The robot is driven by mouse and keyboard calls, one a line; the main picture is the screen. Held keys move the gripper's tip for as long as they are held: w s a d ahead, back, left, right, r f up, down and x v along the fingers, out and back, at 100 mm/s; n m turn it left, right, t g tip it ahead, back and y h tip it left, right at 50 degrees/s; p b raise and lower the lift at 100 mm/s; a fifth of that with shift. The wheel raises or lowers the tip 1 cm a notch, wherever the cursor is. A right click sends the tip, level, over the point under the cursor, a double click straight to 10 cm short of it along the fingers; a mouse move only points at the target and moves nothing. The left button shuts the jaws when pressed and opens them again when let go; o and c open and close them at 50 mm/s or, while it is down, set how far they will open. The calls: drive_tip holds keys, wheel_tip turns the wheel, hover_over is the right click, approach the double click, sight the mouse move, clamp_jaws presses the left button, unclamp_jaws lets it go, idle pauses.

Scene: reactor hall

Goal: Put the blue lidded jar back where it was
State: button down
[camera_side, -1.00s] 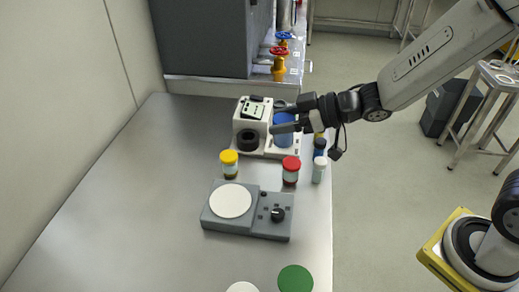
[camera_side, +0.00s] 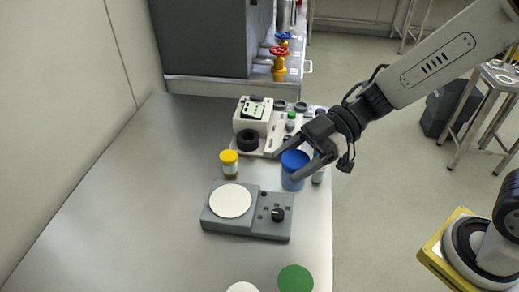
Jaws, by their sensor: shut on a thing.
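The blue lidded jar (camera_side: 292,172) is held upright between the fingers of my gripper (camera_side: 297,165), in front of the white instrument and behind the grey hotplate's right end. My gripper is shut on it, reaching in from the right. I cannot tell whether the jar's base touches the table. A green disc (camera_side: 295,279) and a white disc (camera_side: 243,288) lie at the table's near edge, with nothing on the green one.
A grey device with a round white plate (camera_side: 231,201) and a knob stands just in front of the jar. A yellow-capped jar (camera_side: 229,163) is to its left. The white instrument (camera_side: 255,122) stands behind. A pale vial (camera_side: 318,174) is at the right edge. The table's left side is clear.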

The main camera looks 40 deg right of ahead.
drive_tip(key=shift+w, duration=0.1)
drive_tip(key=shift+w+a+f, duration=0.45)
drive_tip(key=shift+w, duration=0.25)
drive_tip(key=w+a+f, duration=0.5)
drive_tip(key=w+f, duration=0.2)
drive_tip(key=w, duration=0.3)
drive_tip(key=shift+f, duration=0.4)
drive_tip(key=shift+w+a+f, duration=0.2)
drive_tip(key=shift+w+f, duration=0.2)
drive_tip(key=shift+f, duration=1.55)
drive_tip(key=shift+f, duration=0.25)
